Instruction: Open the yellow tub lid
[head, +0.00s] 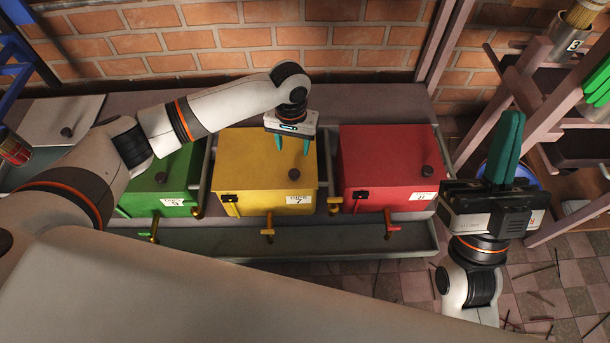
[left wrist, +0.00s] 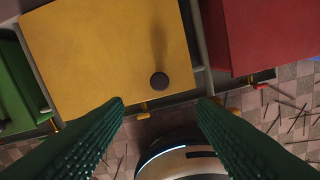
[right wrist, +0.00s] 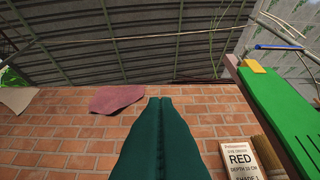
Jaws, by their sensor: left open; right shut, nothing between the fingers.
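The yellow tub (head: 262,205) stands in the middle of a row, with its flat yellow lid (head: 245,160) lying closed on top. A dark round knob (head: 295,174) sits toward the lid's front right. My left gripper (head: 293,150) is open over the lid's right side and points down. In the left wrist view the knob (left wrist: 159,81) shows between and just beyond the open fingertips (left wrist: 162,103); nothing is between the fingers. My right gripper (head: 512,116) is shut and empty at the right, pointing up. Its closed green fingers fill the middle of the right wrist view (right wrist: 161,100).
A green tub (head: 165,185) stands left of the yellow one and a red tub (head: 385,165) right of it. Taps stick out over a grey trough (head: 300,243) in front. A brick wall (head: 240,40) is behind. A wooden rack (head: 530,80) stands at the right.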

